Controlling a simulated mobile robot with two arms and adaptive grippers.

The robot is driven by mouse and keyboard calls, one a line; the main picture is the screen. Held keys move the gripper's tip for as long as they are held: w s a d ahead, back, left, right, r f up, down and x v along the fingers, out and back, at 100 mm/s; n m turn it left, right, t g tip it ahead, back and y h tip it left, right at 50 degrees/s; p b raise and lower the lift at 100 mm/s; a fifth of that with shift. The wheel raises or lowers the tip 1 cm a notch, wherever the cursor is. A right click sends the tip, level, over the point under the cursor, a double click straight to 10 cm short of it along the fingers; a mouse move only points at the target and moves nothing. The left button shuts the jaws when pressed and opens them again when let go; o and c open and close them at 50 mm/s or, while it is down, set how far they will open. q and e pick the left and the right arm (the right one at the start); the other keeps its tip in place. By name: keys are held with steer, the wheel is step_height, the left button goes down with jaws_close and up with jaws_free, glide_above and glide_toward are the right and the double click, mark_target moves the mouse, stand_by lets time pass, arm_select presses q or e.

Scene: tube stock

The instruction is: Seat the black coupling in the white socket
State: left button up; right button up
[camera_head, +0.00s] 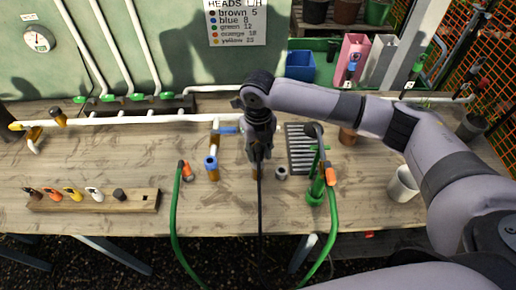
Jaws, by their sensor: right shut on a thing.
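My right gripper (259,154) points down over the middle of the table and is shut on the black coupling at the end of a black hose (261,205). The coupling is mostly hidden between the fingers. The hose hangs toward the front table edge. A wooden block (145,202) at the left holds a row of coloured fittings. A white one (95,194), which looks like the white socket, sits beside a dark round one (120,195). My right gripper is well to the right of it, apart from it. My left gripper is not in view.
Orange-ended green hoses (174,217) hang over the front edge on both sides of my gripper. A blue-topped post (211,166), a grey fitting (281,173), a grille (299,148) and a white cup (403,184) stand nearby. White pipes run along the back.

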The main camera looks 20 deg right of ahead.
steer(key=shift+s+f, duration=0.1)
steer(key=shift+f, duration=0.45)
stand_by(0.7)
steer(key=o, duration=1.2)
steer(key=shift+r, duration=0.15)
step_height(320, 180, up, 12)
steer(key=shift+f, duration=0.1)
